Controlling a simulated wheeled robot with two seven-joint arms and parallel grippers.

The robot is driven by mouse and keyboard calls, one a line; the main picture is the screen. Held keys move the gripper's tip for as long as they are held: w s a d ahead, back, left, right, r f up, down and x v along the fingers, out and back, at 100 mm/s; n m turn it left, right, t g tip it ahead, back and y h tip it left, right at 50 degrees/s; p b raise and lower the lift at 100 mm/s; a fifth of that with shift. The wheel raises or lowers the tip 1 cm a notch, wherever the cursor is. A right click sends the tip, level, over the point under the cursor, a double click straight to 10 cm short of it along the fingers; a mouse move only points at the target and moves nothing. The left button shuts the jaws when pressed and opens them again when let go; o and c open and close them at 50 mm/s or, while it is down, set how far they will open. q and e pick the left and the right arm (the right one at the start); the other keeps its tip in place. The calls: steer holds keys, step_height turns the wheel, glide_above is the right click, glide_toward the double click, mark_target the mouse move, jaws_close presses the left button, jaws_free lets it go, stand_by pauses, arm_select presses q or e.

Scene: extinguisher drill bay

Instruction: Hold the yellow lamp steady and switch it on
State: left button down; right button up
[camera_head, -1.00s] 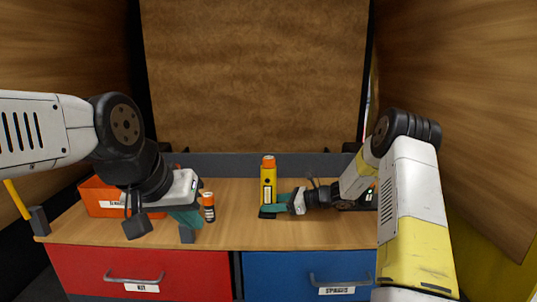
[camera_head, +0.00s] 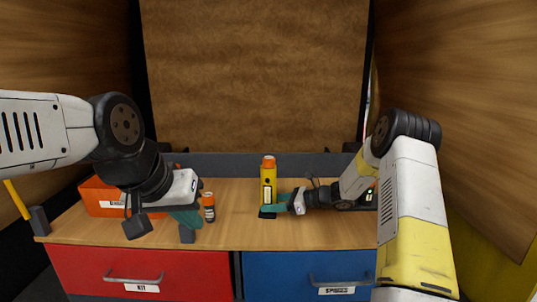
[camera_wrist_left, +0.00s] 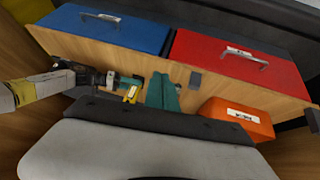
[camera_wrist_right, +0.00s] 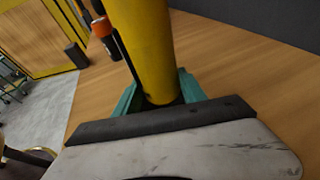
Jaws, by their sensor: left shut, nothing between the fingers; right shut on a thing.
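My left gripper (camera_head: 187,217) is shut and empty, above the worktop's left half and clear of the lamp. The left wrist view shows its closed green fingers (camera_wrist_left: 162,95), with part of the lamp (camera_wrist_left: 132,93) beyond. I cannot clearly make out a switch.
A small dark can with an orange top (camera_head: 208,207) stands between my left gripper and the lamp. An orange bin (camera_head: 97,197) is at the left. Red (camera_head: 140,272) and blue (camera_head: 300,268) drawers are below the worktop (camera_head: 235,232). The strip in front of the lamp is clear.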

mark_target(267, 181)
steer(key=shift+s+f, duration=0.15)
steer(key=shift+f, duration=0.15)
steer(key=shift+d, duration=0.1)
arm_select(q)
steer(key=w+f+m+g+y, duration=0.2)
steer(key=w+f+m+y, duration=0.5)
steer(key=w, duration=0.3)
steer(key=w+d+f+m+t+y, duration=0.2)
steer(key=w+d+m+t, duration=0.5)
steer(key=w+d, duration=0.65)
steer(key=w, duration=0.6)
steer(key=shift+w+d, duration=0.2)
steer(key=shift+d, duration=0.2)
stand_by(0.8)
